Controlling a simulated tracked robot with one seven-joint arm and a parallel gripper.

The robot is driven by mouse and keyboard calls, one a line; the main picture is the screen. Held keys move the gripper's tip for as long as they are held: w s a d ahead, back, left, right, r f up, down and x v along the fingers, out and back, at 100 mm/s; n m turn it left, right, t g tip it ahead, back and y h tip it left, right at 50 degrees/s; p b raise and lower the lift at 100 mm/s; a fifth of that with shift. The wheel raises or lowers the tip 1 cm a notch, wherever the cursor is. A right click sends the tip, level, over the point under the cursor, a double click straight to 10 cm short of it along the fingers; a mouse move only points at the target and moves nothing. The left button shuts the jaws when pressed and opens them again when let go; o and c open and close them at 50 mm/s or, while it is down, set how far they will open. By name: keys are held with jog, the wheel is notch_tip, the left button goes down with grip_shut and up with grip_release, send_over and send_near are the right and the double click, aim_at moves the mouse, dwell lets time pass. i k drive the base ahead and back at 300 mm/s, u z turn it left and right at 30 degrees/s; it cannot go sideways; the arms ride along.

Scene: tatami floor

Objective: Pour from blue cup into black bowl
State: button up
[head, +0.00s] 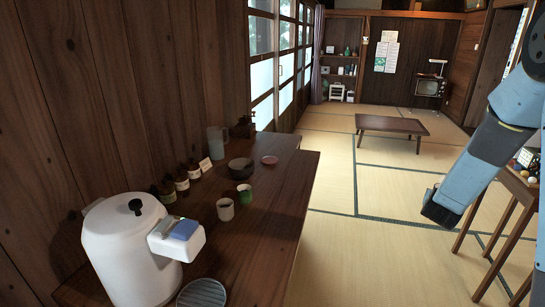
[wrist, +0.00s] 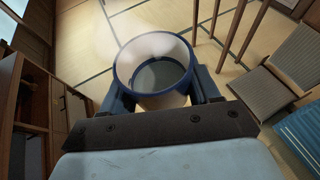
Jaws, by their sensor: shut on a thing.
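In the wrist view, the blue cup (wrist: 124,66) has a blue rim and a pale inside, with a dark grey round surface deep within; I cannot tell if that is liquid or the bottom. My gripper (wrist: 162,90) is shut on the cup, one finger on each side, holding it above the floor. In the head view, a dark bowl (head: 241,170) that looks like the black bowl stands on the wooden counter at left. My arm is at the right edge, well apart from that bowl; the cup cannot be made out there.
A low table (head: 391,125) stands farther back. A side table (head: 520,188) is at right. Tatami between is clear.

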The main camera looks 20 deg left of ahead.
aim_at(242, 170)
jog(key=z, duration=0.05)
jog(key=i, duration=1.15)
jog(key=u, duration=0.8)
jog(key=i, duration=0.75)
jog(key=u, duration=0.6)
jog(key=k, duration=0.95)
jog(key=u, duration=0.15)
jog(key=i, duration=0.9)
jog(key=u, duration=0.05)
